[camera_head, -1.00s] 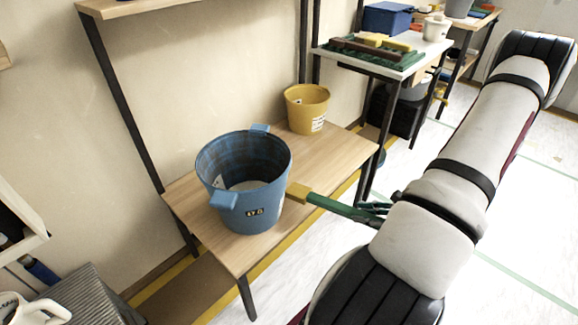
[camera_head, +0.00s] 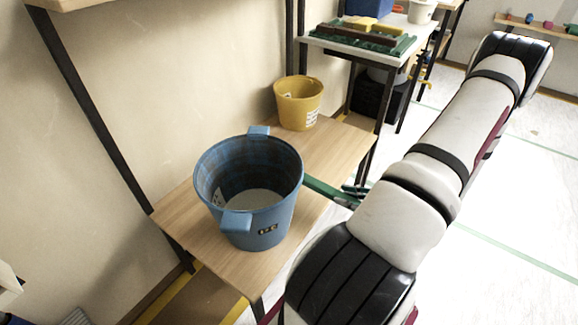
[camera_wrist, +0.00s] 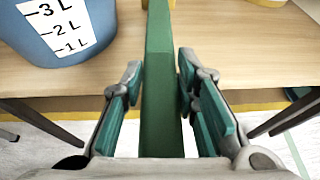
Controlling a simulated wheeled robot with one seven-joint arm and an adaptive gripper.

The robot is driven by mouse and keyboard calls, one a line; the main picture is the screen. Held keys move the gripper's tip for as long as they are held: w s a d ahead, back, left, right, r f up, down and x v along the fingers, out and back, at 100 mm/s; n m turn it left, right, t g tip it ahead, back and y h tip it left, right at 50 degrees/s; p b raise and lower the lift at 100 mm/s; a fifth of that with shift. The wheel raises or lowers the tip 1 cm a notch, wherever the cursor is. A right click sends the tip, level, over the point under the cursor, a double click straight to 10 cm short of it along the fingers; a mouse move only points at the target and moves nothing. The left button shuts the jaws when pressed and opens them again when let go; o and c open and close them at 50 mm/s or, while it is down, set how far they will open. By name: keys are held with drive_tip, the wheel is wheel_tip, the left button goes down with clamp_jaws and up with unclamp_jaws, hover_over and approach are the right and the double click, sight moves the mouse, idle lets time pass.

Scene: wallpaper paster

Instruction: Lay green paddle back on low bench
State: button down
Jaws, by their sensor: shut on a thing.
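The green paddle (camera_wrist: 158,95) runs straight ahead between the fingers of my gripper (camera_wrist: 160,78) in the wrist view. In the head view, a short green length of its handle (camera_head: 325,190) shows beside the blue bucket, and its far end is hidden behind the bucket. My gripper (camera_head: 354,192) is shut on the paddle at the right edge of the low bench (camera_head: 335,148). In the wrist view, the paddle extends over the bench top (camera_wrist: 225,62); whether it touches the wood cannot be told.
A blue bucket (camera_head: 262,215) stands on the bench, close left of the paddle, with its scale marks in the wrist view (camera_wrist: 70,28). A yellow bucket (camera_head: 298,103) stands at the bench's far end. Bare wood lies between the buckets. A white table (camera_head: 375,48) stands behind.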

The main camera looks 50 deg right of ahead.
drive_tip(key=w+d+b, duration=0.1)
drive_tip(key=w+d, duration=0.1)
drive_tip(key=w, duration=0.2)
drive_tip(key=w+d+f+b, duration=0.1)
drive_tip(key=w+d, duration=0.1)
drive_tip(key=w, duration=0.2)
drive_tip(key=w+d+b, duration=0.1)
drive_tip(key=w+d, duration=0.1)
drive_tip(key=w, duration=0.3)
drive_tip(key=shift+w+f, duration=0.1)
drive_tip(key=shift+f, duration=0.05)
drive_tip(key=shift+w+d+f+b, duration=0.1)
drive_tip(key=shift+w+d+b, duration=0.2)
drive_tip(key=shift+w, duration=0.35)
wheel_tip(320, 180, down, 3)
drive_tip(key=shift+f+b, duration=0.1)
drive_tip(key=shift+b, duration=0.75)
drive_tip(key=c, duration=1.2)
unclamp_jaws()
drive_tip(key=shift+c, duration=0.2)
drive_tip(key=shift+f, duration=0.2)
drive_tip(key=p+v, duration=0.4)
drive_tip(key=v, duration=0.9)
drive_tip(key=shift+s+d+r, duration=0.2)
drive_tip(key=shift+s+r, duration=0.1)
